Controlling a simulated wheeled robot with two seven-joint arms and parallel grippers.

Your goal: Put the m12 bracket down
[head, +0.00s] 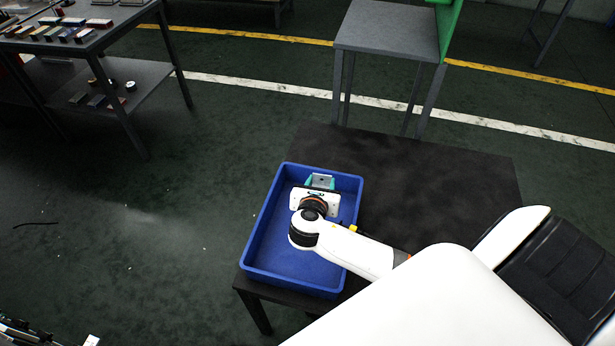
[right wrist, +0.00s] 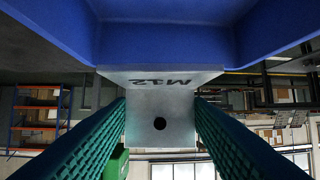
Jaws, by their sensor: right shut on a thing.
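The m12 bracket (head: 322,180) is a small grey metal piece near the far end of the blue tray (head: 262,222). In the right wrist view the bracket (right wrist: 160,106) shows "M12" upside down on one face and a round hole in another. My right gripper (head: 321,184) is over the tray, with its green-padded fingers on both sides of the bracket, shut on it. The bracket's far side and any contact with the tray floor are hidden, so I cannot tell if it rests there.
The tray stands on a dark table (head: 430,190), bare to the right. A grey table (head: 388,32) with a green panel (head: 449,25) stands behind. A shelved bench (head: 95,40) with several small parts is at the far left. The tray's near part looks empty.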

